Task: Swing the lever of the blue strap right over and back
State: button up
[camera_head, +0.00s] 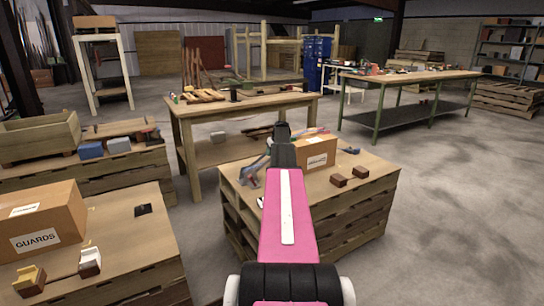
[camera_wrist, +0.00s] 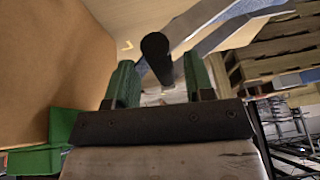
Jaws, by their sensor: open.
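In the wrist view my gripper (camera_wrist: 159,64) is open, with its two green fingers on either side of a round black grip (camera_wrist: 155,46). I cannot tell whether either finger touches it. The grip appears to belong to the lever, whose grey metal arms (camera_wrist: 222,14) run to the upper right with blue strap material (camera_wrist: 236,10) between them. In the head view my gripper (camera_head: 283,132) is over the middle pallet stack, beside the cardboard box (camera_head: 318,153). A blue-grey part (camera_head: 249,176) shows left of my arm. My arm hides much of the strap.
The middle pallet stack (camera_head: 345,215) also bears two brown blocks (camera_head: 350,177) and a small blue item (camera_head: 349,150) at its right. Another stack (camera_head: 140,245) with a GUARDS box (camera_head: 40,222) stands left. Workbenches (camera_head: 240,105) stand behind. Floor at right is clear.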

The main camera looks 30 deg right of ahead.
jog(key=v, duration=0.8)
jog(key=shift+s+r, duration=0.1)
jog(key=shift+r, duration=0.05)
jog(key=s+a+f+g, duration=0.1)
jog(key=s+a+f, duration=0.35)
jog(key=a, duration=0.65)
jog(key=s+a+f+g, duration=0.1)
jog(key=s+a+f, duration=0.35)
jog(key=a, duration=0.65)
jog(key=s+a+f+g, duration=0.1)
jog(key=s+a+f, duration=0.35)
jog(key=a, duration=0.65)
jog(key=s+a+f, duration=0.3)
jog(key=s+a, duration=0.6)
jog(key=s, duration=0.1)
jog(key=s+a+f+g, duration=0.1)
jog(key=s+a+f, duration=0.3)
jog(key=s+a, duration=0.6)
jog(key=shift+g+h, duration=0.3)
jog(key=shift+h, duration=0.1)
jog(key=shift+s, duration=0.15)
